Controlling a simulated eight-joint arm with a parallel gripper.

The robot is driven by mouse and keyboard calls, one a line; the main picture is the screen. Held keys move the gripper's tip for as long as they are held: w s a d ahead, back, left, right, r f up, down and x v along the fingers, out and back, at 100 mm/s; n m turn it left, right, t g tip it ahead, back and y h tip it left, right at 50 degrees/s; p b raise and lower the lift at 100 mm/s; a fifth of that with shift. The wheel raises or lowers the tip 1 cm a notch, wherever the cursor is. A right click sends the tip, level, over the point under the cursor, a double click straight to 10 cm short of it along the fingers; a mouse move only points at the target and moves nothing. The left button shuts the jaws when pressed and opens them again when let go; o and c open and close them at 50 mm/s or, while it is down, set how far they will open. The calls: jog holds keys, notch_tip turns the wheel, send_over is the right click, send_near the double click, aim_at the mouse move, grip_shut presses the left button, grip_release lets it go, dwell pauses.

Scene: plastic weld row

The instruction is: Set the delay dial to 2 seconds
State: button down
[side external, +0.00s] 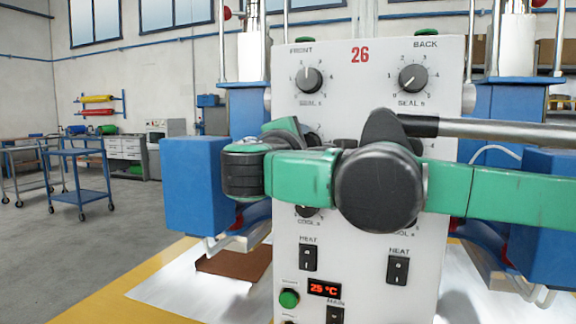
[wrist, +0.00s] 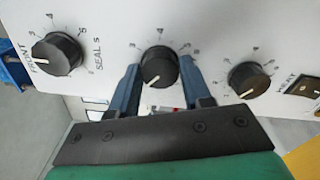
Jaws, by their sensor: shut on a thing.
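In the wrist view, my gripper (wrist: 159,72) has its two blue fingers on either side of the middle black dial (wrist: 158,64) of the front column and is shut on it. This dial sits where a delay dial fits, between the seal and lower dials, but its label is not visible. Its white pointer aims down and left in the wrist view. Some scale numbers show above and right of it; the number at the pointer cannot be read. In the side view, my arm covers most of this dial; part of a dark knob (side external: 312,139) shows above the green link.
The front seal dial (side external: 309,80) and back seal dial (side external: 413,78) are above on the white panel (side external: 360,110). A lower dial (wrist: 248,79) is close beside the fingers. Heat switches (side external: 308,258) and a red display (side external: 324,289) are below. Blue blocks (side external: 195,185) flank the panel.

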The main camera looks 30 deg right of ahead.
jog(key=m, duration=0.5)
dwell(0.5)
jog(key=shift+c, duration=2)
grip_release()
jog(key=v, duration=0.5)
jog(key=shift+s+a, duration=0.25)
